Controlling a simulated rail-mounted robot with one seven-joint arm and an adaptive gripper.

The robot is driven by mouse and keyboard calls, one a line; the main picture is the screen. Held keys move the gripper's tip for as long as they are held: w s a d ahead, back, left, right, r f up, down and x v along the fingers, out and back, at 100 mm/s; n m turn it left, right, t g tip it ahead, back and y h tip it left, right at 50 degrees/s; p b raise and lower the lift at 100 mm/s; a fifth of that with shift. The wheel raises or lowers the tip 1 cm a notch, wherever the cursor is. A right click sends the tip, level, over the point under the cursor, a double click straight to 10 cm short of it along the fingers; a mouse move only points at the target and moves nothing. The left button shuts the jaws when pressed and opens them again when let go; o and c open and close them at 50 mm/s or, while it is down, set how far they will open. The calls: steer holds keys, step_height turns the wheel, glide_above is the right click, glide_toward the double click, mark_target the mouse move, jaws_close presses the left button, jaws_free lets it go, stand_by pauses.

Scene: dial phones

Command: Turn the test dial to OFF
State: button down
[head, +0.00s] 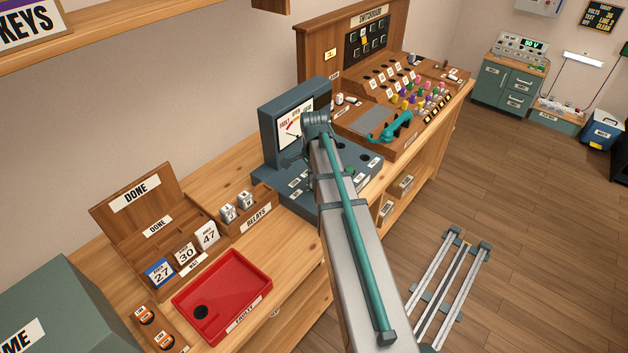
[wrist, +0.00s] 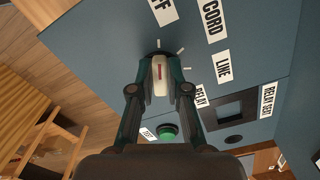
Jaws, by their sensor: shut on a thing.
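The test dial (wrist: 159,74) is a pale knob with a red line, on a blue-grey panel (wrist: 100,45). My gripper (wrist: 160,82) is shut on the knob, one finger on each side. The red line runs up the picture, roughly in line with the tick below a partly cut-off label ending in "FF" (wrist: 162,10). The labels CORD (wrist: 212,20), LINE (wrist: 222,66) and RELAY (wrist: 200,95) curve round to the right. In the head view, the blue-grey test set (head: 278,183) has an upright meter (head: 293,128); my arm hides the dial and fingers.
A green button (wrist: 167,131) and a square relay seat (wrist: 231,110) are close to my gripper. The switchboard (head: 365,45) with a teal handset (head: 396,127) stands to the right. The relays box (head: 255,218), done box (head: 135,195) and red faults tray (head: 262,262) are to the left.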

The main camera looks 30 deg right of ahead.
stand_by(0.5)
steer(key=c, duration=1.1)
jaws_free()
steer(key=shift+c, duration=0.2)
step_height(320, 180, up, 12)
